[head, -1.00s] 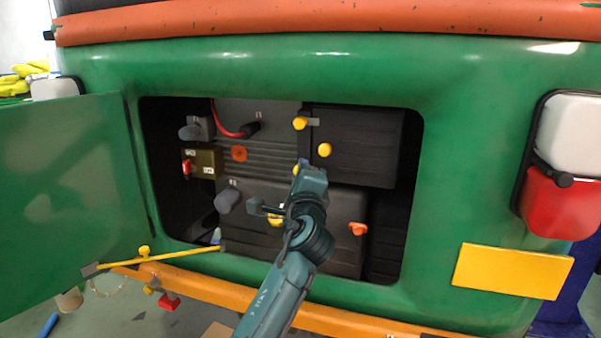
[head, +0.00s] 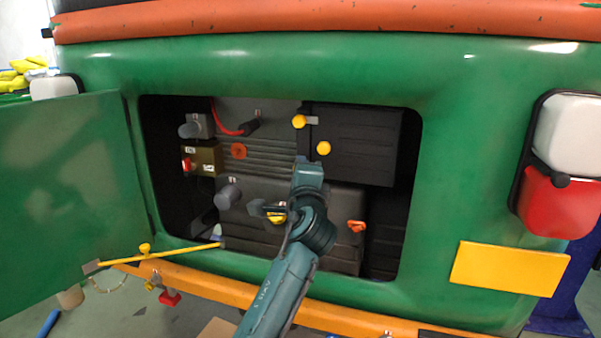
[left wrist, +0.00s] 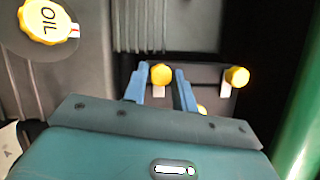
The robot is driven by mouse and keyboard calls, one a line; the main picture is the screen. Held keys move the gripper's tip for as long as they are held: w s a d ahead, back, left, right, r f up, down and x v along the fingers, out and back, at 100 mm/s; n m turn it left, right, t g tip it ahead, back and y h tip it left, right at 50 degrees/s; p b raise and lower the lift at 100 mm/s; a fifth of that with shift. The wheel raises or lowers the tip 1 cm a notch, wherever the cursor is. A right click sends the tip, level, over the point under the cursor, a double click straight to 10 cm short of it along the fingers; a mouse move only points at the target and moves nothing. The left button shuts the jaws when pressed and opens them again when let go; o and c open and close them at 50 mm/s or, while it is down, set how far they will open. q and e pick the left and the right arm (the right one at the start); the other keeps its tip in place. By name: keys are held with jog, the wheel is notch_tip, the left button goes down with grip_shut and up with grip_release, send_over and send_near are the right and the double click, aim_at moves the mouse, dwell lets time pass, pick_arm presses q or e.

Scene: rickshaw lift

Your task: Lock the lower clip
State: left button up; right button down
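The lower clip has a yellow knob (left wrist: 161,74) with a white tag, seen in the left wrist view. In the head view it is hidden behind my left gripper (head: 309,167). In the left wrist view the two blue fingers of that gripper (left wrist: 160,92) are open, one on each side of the knob, with small gaps. I cannot tell how deep the knob sits between them. The upper clip's yellow knob (head: 299,121) is above the gripper and also shows at right in the left wrist view (left wrist: 237,76). My right gripper is not in view.
A yellow knob (head: 323,149) sits on the black box (head: 365,155). The yellow oil cap (left wrist: 44,20) is partly behind my arm in the head view. An orange handle (head: 356,227) lies right. The green opening's rim (head: 412,200) encloses the bay; the green door (head: 65,175) hangs open left.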

pick_arm(q)
jog(key=o, duration=0.4)
jog(key=shift+c, duration=0.2)
jog(key=s, duration=0.7)
jog(key=shift+s+d+f+b, duration=0.25)
jog(key=shift+d+b, duration=0.05)
jog(key=shift+b, duration=0.1)
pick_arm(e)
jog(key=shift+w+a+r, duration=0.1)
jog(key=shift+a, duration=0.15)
